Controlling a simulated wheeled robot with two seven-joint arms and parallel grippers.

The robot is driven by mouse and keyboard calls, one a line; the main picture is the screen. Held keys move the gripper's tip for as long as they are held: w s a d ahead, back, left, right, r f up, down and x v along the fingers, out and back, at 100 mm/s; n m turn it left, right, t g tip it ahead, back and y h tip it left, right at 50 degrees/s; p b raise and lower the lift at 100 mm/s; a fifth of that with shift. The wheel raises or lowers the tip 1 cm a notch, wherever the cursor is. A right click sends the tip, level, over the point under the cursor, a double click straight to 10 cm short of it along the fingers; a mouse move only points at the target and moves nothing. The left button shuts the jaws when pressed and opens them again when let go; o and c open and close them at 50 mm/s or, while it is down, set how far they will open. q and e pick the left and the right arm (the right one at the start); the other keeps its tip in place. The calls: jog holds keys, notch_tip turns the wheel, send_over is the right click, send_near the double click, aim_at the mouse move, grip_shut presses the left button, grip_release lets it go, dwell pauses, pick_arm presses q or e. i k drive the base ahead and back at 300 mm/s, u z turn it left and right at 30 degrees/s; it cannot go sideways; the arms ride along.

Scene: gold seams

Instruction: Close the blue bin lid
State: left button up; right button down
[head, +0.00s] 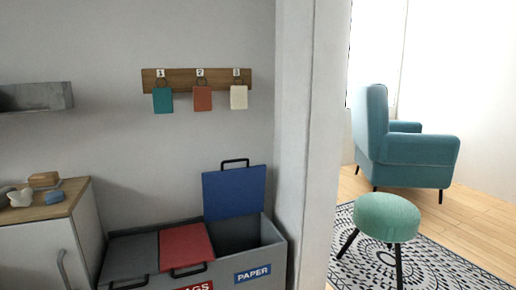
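The blue bin lid (234,192) stands open and upright at the back of the right compartment, with a black handle (235,162) on its top edge. The compartment below it is open and dark inside, and its grey front wall carries a blue PAPER label (253,274). The grey bin unit (275,241) stands against the wall beside a white pillar. Neither of my grippers shows in the head view.
A red lid (186,245) and a grey lid (132,258) lie shut to the left. A cabinet (38,240) stands further left. A key rack (213,77) hangs above. The white pillar (309,140) rises close on the right; beyond it are a green stool (387,216) and a teal armchair (415,150).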

aim_at(231, 192)
jog(key=u, duration=0.5)
jog(key=i, duration=1.1)
jog(key=u, duration=0.85)
